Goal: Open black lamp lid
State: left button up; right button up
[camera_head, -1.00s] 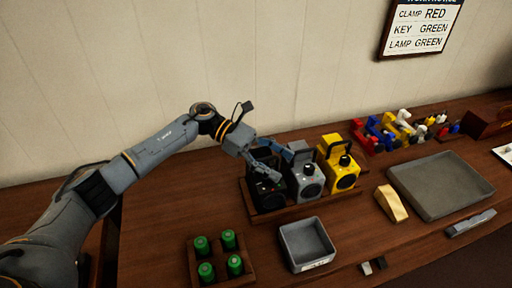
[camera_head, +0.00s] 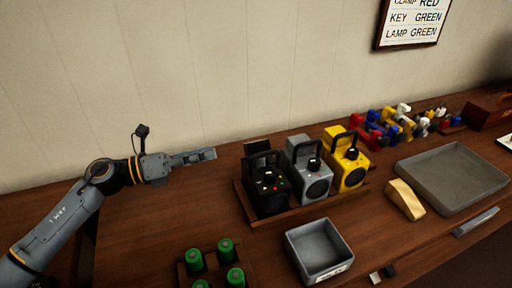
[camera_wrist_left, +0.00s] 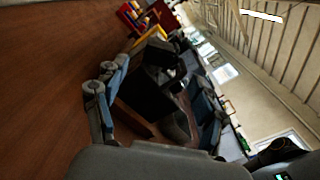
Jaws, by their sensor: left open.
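The black lamp (camera_head: 268,190) stands upright at the left end of a wooden tray (camera_head: 285,215), beside a grey lamp (camera_head: 308,172) and a yellow lamp (camera_head: 346,162). A dark flat panel (camera_head: 257,146) shows behind the black lamp's top and looks like its raised lid; its hinge is hidden. My left gripper (camera_head: 212,153) is open and empty, to the left of the black lamp and apart from it. In the left wrist view its fingers (camera_wrist_left: 155,105) frame dark shapes that I cannot clearly tell apart. My right gripper is not in view.
A holder with several green cylinders (camera_head: 225,247) and a grey bin (camera_head: 320,250) stand in front. A large grey tray (camera_head: 452,178), a yellow block (camera_head: 405,198) and several coloured parts (camera_head: 385,128) lie to the right.

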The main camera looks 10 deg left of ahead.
aim_at(258, 142)
pick_arm(q)
jog(key=p+x, duration=0.3)
jog(key=x, duration=0.9)
jog(key=shift+r+p, duration=0.15)
jog(key=shift+p, duration=0.2)
jog(key=shift+w+d, duration=0.35)
jog(key=shift+d, duration=0.25)
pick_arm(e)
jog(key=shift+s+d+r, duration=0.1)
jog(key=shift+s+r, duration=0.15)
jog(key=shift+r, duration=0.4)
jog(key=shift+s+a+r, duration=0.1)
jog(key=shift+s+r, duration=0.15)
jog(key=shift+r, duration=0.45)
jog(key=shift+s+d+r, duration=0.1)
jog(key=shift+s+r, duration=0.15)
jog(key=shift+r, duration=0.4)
pick_arm(q)
jog(key=c, duration=1.2)
